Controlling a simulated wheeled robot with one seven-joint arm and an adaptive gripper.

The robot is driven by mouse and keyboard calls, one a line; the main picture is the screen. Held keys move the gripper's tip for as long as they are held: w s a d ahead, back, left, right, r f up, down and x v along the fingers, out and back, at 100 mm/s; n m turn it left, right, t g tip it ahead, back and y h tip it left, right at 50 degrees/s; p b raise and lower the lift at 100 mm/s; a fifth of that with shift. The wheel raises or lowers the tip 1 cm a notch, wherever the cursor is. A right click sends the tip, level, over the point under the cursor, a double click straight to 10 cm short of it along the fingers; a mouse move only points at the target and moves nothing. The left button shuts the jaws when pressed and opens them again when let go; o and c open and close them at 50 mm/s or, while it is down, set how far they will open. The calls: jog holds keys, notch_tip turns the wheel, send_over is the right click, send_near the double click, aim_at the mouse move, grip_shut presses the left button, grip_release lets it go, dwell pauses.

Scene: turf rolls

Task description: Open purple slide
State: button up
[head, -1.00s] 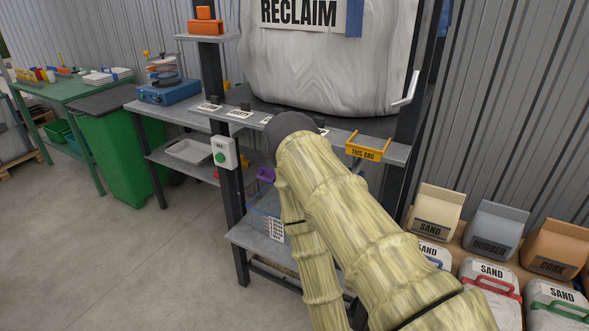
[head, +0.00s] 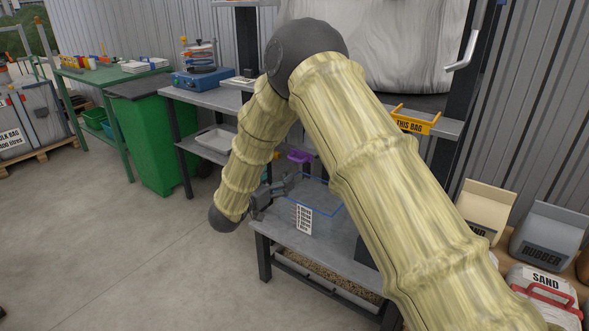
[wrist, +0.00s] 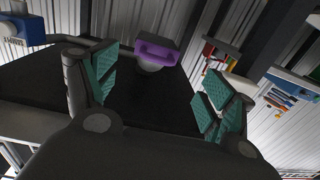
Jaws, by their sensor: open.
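The purple slide (head: 299,157) shows in the head view as a small purple handle under the grey shelf, above a clear bin. In the wrist view its purple loop (wrist: 143,50) lies ahead, at the top between my fingers and beyond their tips. My gripper (head: 280,188) is beside the clear bin in the head view, lower and to the left of the purple handle. In the wrist view my gripper (wrist: 160,82) is open, its teal pads wide apart with nothing between them. The handle is apart from the fingers.
The clear bin (head: 325,213) with a blue rim stands on a grey lower shelf (head: 285,232), close to my gripper. A dark upright post stands near it. A yellow bracket (head: 412,122) and sand bags are at right. The floor at left is clear.

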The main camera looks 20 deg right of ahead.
aim_at(295, 160)
jog(key=shift+m+h, duration=0.3)
jog(key=x, duration=0.7)
jog(key=r+x, duration=0.1)
jog(key=x, duration=0.3)
jog(key=shift+a+r, duration=0.1)
jog(key=shift+a, duration=0.05)
jog(key=shift+c, duration=0.5)
